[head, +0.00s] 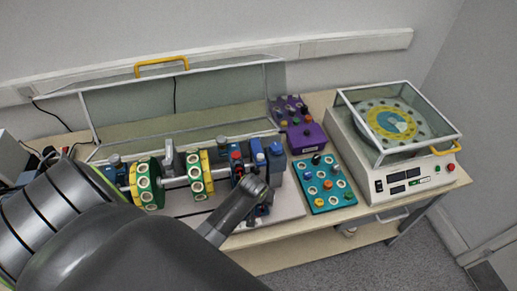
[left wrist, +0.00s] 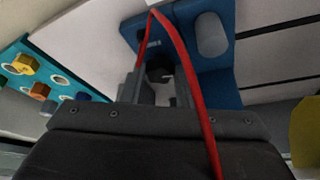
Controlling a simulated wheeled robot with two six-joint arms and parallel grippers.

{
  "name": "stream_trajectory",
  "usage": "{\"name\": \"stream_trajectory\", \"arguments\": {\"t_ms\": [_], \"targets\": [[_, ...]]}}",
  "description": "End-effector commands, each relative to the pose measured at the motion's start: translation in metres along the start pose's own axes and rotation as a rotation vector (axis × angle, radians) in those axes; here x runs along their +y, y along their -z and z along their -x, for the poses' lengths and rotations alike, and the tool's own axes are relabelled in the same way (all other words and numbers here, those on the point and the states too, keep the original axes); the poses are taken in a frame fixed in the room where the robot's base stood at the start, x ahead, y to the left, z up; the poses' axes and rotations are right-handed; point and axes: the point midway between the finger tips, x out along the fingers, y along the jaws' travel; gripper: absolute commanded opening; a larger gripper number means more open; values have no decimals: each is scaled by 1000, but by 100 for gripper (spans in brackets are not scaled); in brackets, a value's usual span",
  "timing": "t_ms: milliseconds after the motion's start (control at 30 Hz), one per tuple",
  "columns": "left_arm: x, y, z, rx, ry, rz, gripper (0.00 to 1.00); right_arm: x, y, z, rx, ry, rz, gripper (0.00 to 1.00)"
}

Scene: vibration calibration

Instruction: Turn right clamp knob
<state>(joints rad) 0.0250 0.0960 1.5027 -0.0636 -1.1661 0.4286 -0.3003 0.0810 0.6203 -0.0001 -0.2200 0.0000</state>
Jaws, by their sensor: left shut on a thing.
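The shaft rig has green (head: 147,184) and yellow-green discs on a shaft, with blue bearing blocks (head: 275,160) at its right end. My left arm reaches over the rig's front, its wrist (head: 250,190) beside that right end; its fingers are hard to make out there. In the left wrist view my left gripper (left wrist: 160,88) is shut on a small dark knob (left wrist: 160,74) in front of a blue bracket (left wrist: 217,90). The fingers hide most of the knob. A grey round-ended cylinder (left wrist: 211,34) stands on the bracket nearby. My right gripper is not in view.
A red cable (left wrist: 184,60) crosses in front of the fingers. A teal panel with colored knobs (head: 325,203) and a purple box (head: 308,138) stand right of the rig. A glass-lidded machine (head: 410,175) is farther right. A raised clear cover (head: 190,105) stands behind.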

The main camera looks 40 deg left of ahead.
Motion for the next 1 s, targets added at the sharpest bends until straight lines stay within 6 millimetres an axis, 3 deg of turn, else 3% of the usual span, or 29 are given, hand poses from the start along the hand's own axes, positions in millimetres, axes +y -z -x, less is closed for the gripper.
{"name": "stream_trajectory", "arguments": {"t_ms": [367, 1000], "targets": [[3, 1, 0, 0, 70, 168, 6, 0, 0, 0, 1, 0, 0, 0], [9, 4, -1, 1, 300, 722, 6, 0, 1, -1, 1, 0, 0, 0]]}}
